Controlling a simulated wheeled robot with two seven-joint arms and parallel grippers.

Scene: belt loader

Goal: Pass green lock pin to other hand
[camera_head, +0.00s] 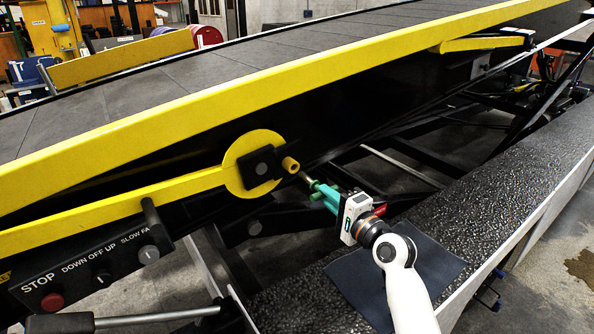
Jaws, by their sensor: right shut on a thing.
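The green lock pin (316,186) has a short metal shank and a green end. Its shank points up and left toward the small yellow socket (290,165) beside the round yellow plate. I cannot tell whether the tip touches the socket. My right gripper (327,196) reaches in from the lower right and is shut on the pin. Its fingers hide part of the pin's green end. A small red piece (378,209) shows behind the gripper; I cannot tell whether it belongs to the pin. My left gripper is not in view.
The yellow-edged conveyor (300,77) slopes up to the right. A dark mat (410,287) lies on the textured black ledge (515,200) below the gripper. A control panel (95,270) with a red stop button and a black-handled lever (62,323) stand at lower left.

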